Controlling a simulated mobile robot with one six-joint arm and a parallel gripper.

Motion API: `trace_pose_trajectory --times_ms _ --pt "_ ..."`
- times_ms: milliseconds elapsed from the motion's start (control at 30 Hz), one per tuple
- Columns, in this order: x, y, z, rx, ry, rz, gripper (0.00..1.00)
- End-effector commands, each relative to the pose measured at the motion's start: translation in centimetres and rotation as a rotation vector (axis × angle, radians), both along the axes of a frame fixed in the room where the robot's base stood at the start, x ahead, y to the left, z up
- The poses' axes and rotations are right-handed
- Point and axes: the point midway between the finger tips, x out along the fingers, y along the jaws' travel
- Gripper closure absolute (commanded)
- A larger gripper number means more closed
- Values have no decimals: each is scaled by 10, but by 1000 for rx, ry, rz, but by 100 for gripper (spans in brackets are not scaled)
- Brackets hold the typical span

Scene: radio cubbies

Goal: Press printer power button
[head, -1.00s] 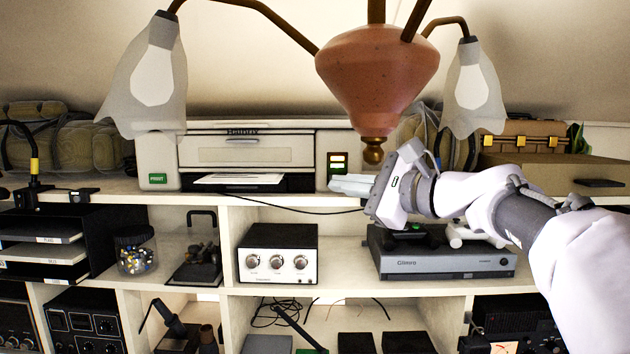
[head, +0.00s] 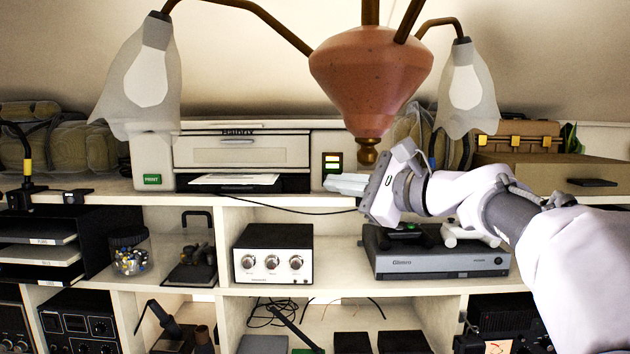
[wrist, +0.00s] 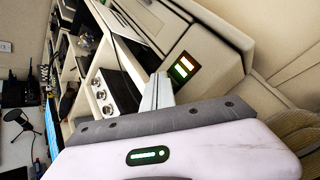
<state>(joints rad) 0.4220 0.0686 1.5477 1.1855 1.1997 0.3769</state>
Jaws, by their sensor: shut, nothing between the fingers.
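The printer (head: 241,151) is a wide off-white box on the top shelf, with a sheet of paper in its front slot. A green PRINT button (head: 152,179) is at its lower left. A dark panel with lit yellowish bars (head: 333,162) is on its right front; it also shows in the wrist view (wrist: 183,67). I cannot read which control is the power button. My gripper (head: 345,184) is shut and empty, its fingers pointing left just below the lit panel. In the wrist view the closed fingers (wrist: 157,92) end close to the panel; contact cannot be told.
A hanging lamp (head: 370,75) with glass shades comes down just above my gripper. Below are cubbies with a knobbed silver box (head: 272,254) and a grey Glimro device (head: 440,262).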

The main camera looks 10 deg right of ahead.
Motion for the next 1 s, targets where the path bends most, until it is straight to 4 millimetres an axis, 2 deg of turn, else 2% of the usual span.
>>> trace_pose_trajectory --times_ms 367,633,867,1000 --pt "2 0 0 0 0 0 100" --pt "-9 2 -2 -1 -1 0 100" --pt "-10 2 0 0 0 0 100" --pt "-26 5 -3 -1 -2 -1 100"
